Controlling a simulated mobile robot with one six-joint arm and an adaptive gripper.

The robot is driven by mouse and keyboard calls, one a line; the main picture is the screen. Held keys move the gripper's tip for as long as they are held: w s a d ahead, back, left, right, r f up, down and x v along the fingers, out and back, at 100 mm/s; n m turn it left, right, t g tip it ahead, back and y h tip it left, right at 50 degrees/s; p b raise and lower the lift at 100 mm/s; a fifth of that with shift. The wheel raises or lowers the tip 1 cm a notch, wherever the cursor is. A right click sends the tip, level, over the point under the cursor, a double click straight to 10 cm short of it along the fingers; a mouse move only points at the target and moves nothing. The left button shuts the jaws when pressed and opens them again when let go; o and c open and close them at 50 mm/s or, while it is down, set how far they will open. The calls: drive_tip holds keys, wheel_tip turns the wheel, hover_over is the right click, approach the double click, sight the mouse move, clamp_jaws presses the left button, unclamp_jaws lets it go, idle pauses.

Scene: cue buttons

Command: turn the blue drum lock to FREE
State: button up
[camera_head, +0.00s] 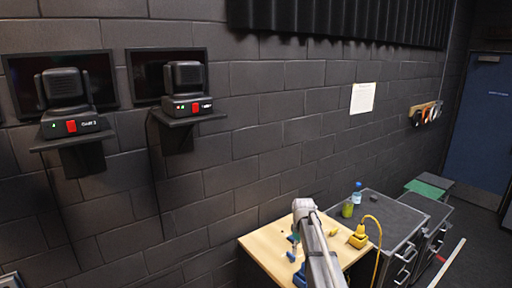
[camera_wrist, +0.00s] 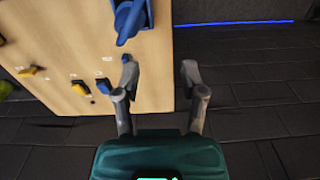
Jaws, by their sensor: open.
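A large blue fitting with a protruding lever (camera_wrist: 130,20), which looks like the blue drum lock, is on the light wooden board (camera_wrist: 65,35) at the top of the wrist view. Its lever points down towards a small blue piece (camera_wrist: 126,58) on the board. I cannot read any FREE mark or the lock's setting. My gripper (camera_wrist: 160,73) is open, with nothing seen between its fingers. Its left finger lies over the board near the small blue piece; its right finger shows against the dark floor. In the head view my arm covers part of the wooden top (camera_head: 262,244).
Smaller yellow pieces (camera_wrist: 80,88) and a dark blue one (camera_wrist: 103,86) are on the board. In the head view, a yellow box with a cable (camera_head: 358,238) stands on the wooden top's right side.

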drive_tip(key=s+f+m+b, duration=0.3)
drive_tip(key=s+f+b, duration=0.7)
drive_tip(key=s, duration=0.3)
drive_tip(key=s+f+m+b, duration=0.3)
drive_tip(key=s+f+b, duration=0.6)
drive_tip(key=s, duration=0.5)
drive_tip(key=shift+d+f+m+b, duration=0.15)
drive_tip(key=shift+f+m+b, duration=0.25)
drive_tip(key=shift+f, duration=0.25)
